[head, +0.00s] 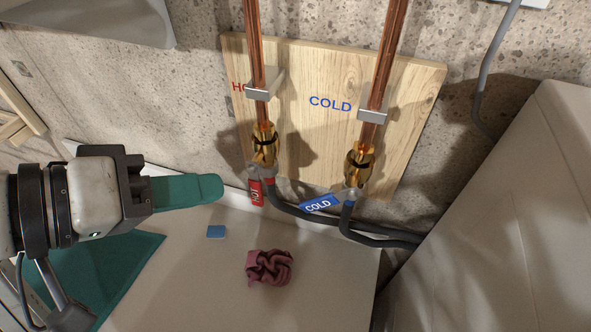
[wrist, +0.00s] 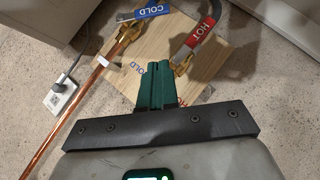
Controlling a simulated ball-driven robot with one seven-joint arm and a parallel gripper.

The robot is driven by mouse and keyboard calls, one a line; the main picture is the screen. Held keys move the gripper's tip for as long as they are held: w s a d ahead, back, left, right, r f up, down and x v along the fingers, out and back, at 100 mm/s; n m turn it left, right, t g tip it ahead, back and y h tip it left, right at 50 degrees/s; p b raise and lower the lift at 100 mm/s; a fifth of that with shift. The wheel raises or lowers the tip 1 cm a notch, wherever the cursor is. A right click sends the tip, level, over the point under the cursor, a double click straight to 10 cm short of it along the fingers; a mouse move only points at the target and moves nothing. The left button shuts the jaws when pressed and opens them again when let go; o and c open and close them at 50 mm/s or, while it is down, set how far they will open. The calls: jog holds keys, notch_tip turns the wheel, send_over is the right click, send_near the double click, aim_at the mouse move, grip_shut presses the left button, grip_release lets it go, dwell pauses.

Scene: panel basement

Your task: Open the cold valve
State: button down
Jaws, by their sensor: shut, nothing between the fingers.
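The cold valve (head: 359,164) is brass, at the foot of the right copper pipe, beside the blue word COLD on a wooden board. Its blue lever (head: 319,204), labelled COLD, points left, roughly crosswise to the pipe. In the wrist view the blue lever (wrist: 153,11) is at the top. My gripper (head: 221,188) has green fingers, shut and empty, left of the hot valve (head: 264,145) and apart from the cold lever. In the wrist view the shut fingers (wrist: 157,72) point towards the board. The hot valve's red lever (head: 256,192) hangs down, roughly along its pipe.
The wooden board (head: 415,95) is on a rough wall. Dark hoses (head: 375,237) run right below the valves. A white surface below bears a crumpled maroon cloth (head: 268,267) and a small blue block (head: 216,231). A large pale body (head: 520,220) stands at right.

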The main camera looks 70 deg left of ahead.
aim_at(328, 202)
jog(key=w+f+p, duration=0.3)
jog(key=w+f, duration=0.4)
jog(key=w, duration=0.3)
jog(key=shift+w+a+f, duration=0.2)
jog(key=shift+w+f, duration=0.05)
